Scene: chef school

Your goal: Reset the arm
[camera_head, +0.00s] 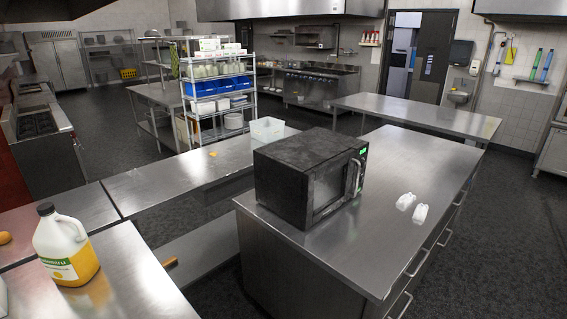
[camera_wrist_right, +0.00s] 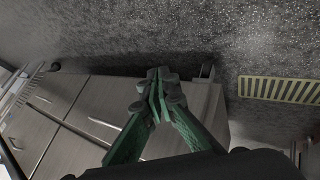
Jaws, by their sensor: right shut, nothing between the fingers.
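My right gripper (camera_wrist_right: 158,92) shows in the right wrist view, with green fingers whose tips meet. It is shut and holds nothing. Behind it in that view are grey steel cabinet fronts (camera_wrist_right: 75,110) and dark speckled floor. Neither of my arms shows in the head view, and my left gripper is not in view.
A yellow-filled jug (camera_head: 65,245) stands on the left counter (camera_head: 135,290). A clear bin (camera_head: 267,130) is behind the microwave. A floor grate (camera_wrist_right: 280,90) lies right of the gripper.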

